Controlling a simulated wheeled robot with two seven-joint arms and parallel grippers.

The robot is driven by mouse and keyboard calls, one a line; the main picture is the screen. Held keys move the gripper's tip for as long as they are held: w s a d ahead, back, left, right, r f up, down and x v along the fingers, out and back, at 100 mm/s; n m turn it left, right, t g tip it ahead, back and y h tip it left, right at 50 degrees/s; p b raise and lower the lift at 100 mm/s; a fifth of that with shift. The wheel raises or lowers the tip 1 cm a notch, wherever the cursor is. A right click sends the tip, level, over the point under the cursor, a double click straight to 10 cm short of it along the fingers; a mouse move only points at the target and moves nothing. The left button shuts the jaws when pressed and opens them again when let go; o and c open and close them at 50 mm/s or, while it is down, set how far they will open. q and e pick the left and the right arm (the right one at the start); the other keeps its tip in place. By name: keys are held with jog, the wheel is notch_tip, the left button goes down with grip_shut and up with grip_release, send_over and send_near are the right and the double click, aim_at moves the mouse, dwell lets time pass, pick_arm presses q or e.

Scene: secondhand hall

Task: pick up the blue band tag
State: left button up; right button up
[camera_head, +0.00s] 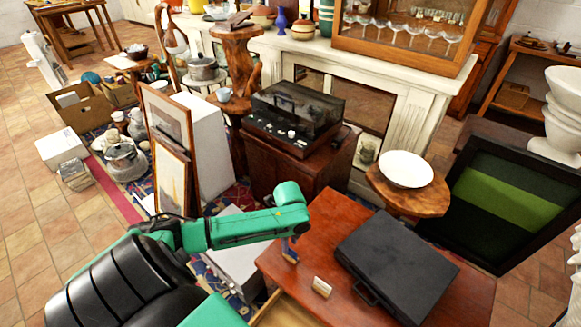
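My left arm (240,230), green and black, reaches in from the lower left and bends down over the left edge of the reddish wooden table (325,235). My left gripper (291,237) is small and mostly hidden under the wrist; I cannot tell whether it is open or shut. A small dark-blue and pale piece (290,251), probably the blue band tag, shows directly below it at the table's edge. I cannot tell whether they touch. A small cream and brown block (322,287) stands nearby to the lower right. My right gripper is not in view.
A black case (395,265) lies on the right of the table. A white bowl (406,169) sits on a wooden stump table behind. A record player (292,115) stands on a dark cabinet. The table's back left is bare.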

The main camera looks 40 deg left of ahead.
aim_at(290, 249)
pick_arm(q)
notch_tip(290, 249, down, 4)
jog(key=shift+r+b, duration=0.1)
jog(key=shift+b, duration=0.2)
grip_shut()
jog(key=shift+r, duration=0.1)
